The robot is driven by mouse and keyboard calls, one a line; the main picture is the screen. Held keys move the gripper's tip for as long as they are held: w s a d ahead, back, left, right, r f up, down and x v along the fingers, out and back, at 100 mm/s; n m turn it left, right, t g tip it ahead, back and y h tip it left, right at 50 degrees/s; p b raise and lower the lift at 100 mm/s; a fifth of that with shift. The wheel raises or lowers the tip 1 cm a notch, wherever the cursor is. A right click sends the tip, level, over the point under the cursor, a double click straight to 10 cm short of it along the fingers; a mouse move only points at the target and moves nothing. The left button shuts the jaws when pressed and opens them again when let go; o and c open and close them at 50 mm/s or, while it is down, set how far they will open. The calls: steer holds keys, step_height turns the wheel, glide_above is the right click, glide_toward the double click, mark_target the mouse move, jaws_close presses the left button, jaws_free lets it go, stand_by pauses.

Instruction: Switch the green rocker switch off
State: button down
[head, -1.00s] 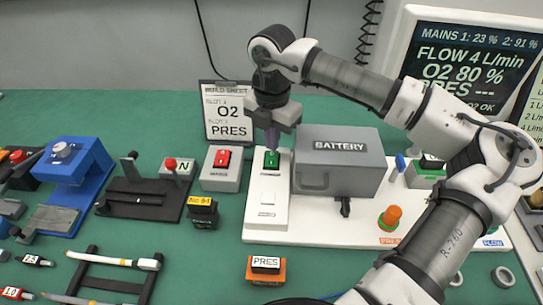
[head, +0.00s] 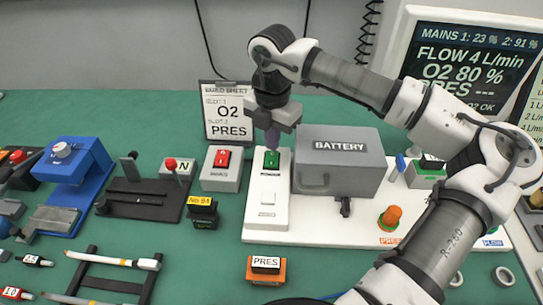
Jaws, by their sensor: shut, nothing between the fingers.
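The green rocker switch (head: 271,160) sits at the top of a white switch plate (head: 268,198) on the white board. My gripper (head: 272,142) points down right above the green rocker, its shut purple fingertips at or very near the rocker's far edge. I cannot tell whether they touch it. The fingers hold nothing. The rocker's exact tilt is too small to read.
A grey battery box (head: 340,162) stands close on the right. A build sheet (head: 228,112) leans behind. An orange PRES module (head: 266,270) lies in front. Green table shows between them.

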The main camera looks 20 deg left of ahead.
mark_target(272, 154)
steer(key=shift+f+b, duration=0.9)
steer(key=shift+f, duration=0.05)
stand_by(0.5)
steer(key=shift+r, duration=0.1)
steer(key=shift+r+p, duration=1.6)
steer(key=shift+r, duration=1.9)
steer(key=shift+f, duration=0.1)
